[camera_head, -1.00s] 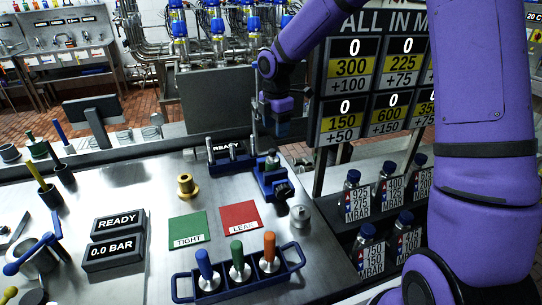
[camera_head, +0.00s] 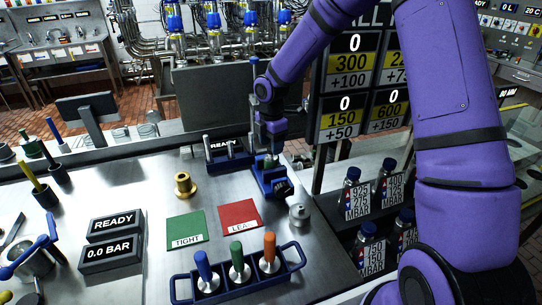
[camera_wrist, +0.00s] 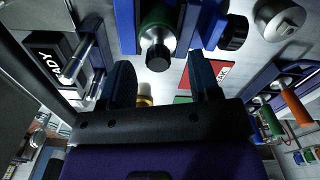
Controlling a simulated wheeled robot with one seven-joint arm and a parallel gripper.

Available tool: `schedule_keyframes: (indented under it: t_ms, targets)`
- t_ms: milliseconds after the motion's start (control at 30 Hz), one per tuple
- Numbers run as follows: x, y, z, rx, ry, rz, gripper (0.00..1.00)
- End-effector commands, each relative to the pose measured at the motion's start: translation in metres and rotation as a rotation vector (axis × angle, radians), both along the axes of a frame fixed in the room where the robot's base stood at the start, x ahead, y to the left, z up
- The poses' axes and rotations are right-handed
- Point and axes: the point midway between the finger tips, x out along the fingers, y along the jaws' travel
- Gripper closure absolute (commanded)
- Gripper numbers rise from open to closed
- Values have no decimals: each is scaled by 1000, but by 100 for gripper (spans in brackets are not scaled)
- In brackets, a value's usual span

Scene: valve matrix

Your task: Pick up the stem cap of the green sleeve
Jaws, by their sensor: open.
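The green sleeve (camera_wrist: 157,20) sits in a blue holder (camera_wrist: 124,24) and is seen nearly end-on in the wrist view. Its stem cap (camera_wrist: 158,58) is a short dark knob at its near end. My gripper (camera_wrist: 161,70) is open, with one dark blue finger on either side of the cap's line. No contact with the cap shows. In the head view my gripper (camera_head: 271,143) is just above the blue holder (camera_head: 270,181) on the steel bench. There the gripper largely hides the sleeve and cap.
A small rack with metal pins (camera_head: 229,149) and a "READY" label stands close left of the holder. A steel knob (camera_head: 299,213) is in front of it. A blue tray (camera_head: 182,288) holds blue, green and orange handled pieces. A brass fitting (camera_head: 184,186) stands left.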

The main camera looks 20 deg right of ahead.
Motion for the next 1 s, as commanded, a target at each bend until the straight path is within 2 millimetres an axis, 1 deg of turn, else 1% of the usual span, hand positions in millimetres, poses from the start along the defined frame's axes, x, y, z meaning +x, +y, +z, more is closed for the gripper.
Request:
schedule_keyframes:
  t_ms: [33, 100, 200, 433, 467, 500, 667, 700, 1000]
  targets:
    - [1, 1, -9, 0, 3, 2, 43]
    - [2, 0, -19, 0, 3, 1, 43]
    - [2, 0, -29, -1, 2, 1, 43]
    - [2, 0, -31, -1, 0, 0, 43]
    - [2, 0, -31, -1, 0, 0, 48]
    - [2, 0, -31, -1, 0, 0, 57]
    - [2, 0, -31, -1, 0, 0, 94]
    - [2, 0, -31, 0, 0, 0, 98]
    - [2, 0, -29, -1, 0, 0, 98]
